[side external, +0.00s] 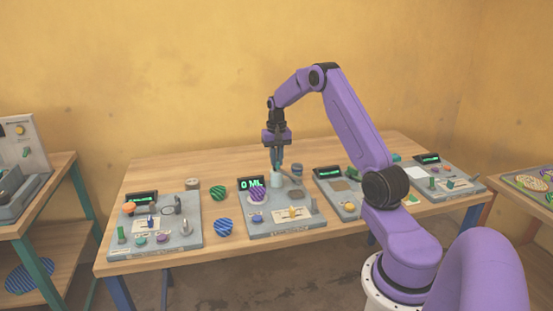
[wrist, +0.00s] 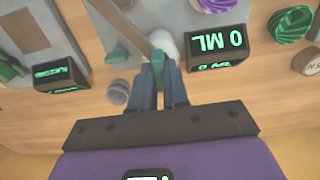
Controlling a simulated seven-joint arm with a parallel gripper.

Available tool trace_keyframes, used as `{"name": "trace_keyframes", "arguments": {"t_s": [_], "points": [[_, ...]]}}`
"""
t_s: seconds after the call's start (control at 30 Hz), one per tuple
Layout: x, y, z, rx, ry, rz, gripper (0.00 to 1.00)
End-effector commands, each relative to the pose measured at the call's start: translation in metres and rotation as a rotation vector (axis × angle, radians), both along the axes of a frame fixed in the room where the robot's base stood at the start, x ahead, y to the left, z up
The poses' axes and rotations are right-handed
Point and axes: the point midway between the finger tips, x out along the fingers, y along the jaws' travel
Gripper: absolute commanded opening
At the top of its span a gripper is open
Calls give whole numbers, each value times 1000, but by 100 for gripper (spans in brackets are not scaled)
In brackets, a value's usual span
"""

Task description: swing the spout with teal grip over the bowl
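The bar of the spout (wrist: 118,22) runs from the top of the wrist view down toward my fingertips. A small teal piece, apparently its grip (wrist: 157,57), shows right at the fingertips. My gripper (wrist: 161,70) points down with its fingers close together; I cannot tell whether they are clamped on the grip. In the side view my gripper (side external: 278,166) is above the panel with the 0 ML display (side external: 251,184). A pale cup-like object, possibly the bowl (side external: 276,181), stands just below the fingers. A pale rounded shape also shows beside the fingertips in the wrist view (wrist: 166,42).
The 0 ML display box (wrist: 218,48) is close to the fingers. A small striped knob (side external: 297,169) is right of the gripper. Other panels flank this one.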

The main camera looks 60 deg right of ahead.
Motion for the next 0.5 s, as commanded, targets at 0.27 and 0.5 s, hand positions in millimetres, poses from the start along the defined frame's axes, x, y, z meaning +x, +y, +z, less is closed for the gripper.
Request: {"name": "trace_keyframes", "arguments": {"t_s": [0.27, 0.5], "points": [[0, 0, 1, 0, 0, -16, 0], [0, 0, 1, -1, -1, -120, 0]]}}
